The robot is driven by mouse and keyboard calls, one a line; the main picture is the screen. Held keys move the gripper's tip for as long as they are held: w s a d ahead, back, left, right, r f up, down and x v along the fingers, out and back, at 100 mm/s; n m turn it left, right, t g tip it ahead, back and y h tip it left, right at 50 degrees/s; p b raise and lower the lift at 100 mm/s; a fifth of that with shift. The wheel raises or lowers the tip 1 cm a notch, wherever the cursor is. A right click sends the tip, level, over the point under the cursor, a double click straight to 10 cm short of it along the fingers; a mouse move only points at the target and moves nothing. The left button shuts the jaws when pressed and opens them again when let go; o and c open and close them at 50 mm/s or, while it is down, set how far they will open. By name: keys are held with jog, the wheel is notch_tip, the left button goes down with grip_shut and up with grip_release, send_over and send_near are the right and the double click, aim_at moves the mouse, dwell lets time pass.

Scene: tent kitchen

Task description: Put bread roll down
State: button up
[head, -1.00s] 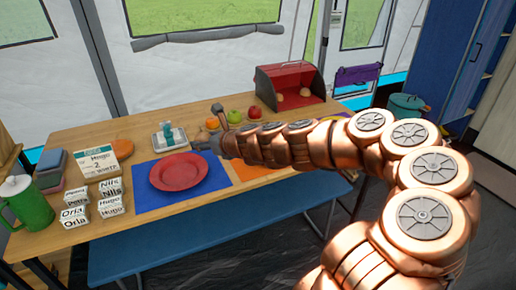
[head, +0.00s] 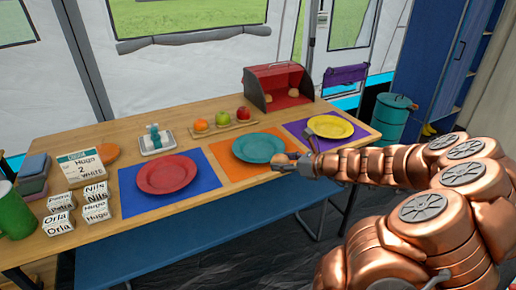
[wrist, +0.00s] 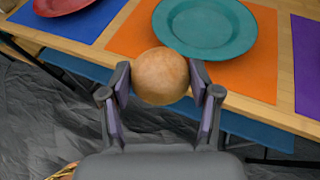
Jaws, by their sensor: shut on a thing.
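A round tan bread roll (wrist: 160,76) is held between the two fingers of my gripper (wrist: 161,88) in the wrist view. In the head view the roll (head: 285,158) shows at the tip of my gripper (head: 293,160), near the front edge of the table by the teal plate (head: 258,147). In the wrist view the teal plate (wrist: 213,28) lies just beyond the roll, to the upper right, on an orange mat (wrist: 255,79). The roll overlaps the mat's front edge in the picture. Its height above the table is hard to tell.
A red plate (head: 166,174) on a blue mat lies to the left, a yellow plate (head: 330,127) on a purple mat to the right. A tray of fruit (head: 228,128) and a red bread box (head: 262,86) stand behind. A blue bench (head: 180,237) runs along the front.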

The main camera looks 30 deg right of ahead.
jog(key=s+d, duration=0.1)
jog(key=d, duration=0.1)
send_over(265, 155)
jog(key=s, duration=0.2)
jog(key=shift+a+f+b, duration=0.2)
jog(key=shift+f+b, duration=0.2)
jog(key=shift+f, duration=0.4)
jog(key=shift+w+d+r, duration=0.1)
jog(key=shift+w, duration=0.65)
jog(key=shift+w+f, duration=0.2)
jog(key=shift+f, duration=0.1)
jog(key=shift+f+b, duration=0.45)
jog(key=shift+f, duration=1.05)
jog(key=shift+f, duration=0.1)
jog(key=o, duration=0.5)
jog(key=shift+o, duration=0.3)
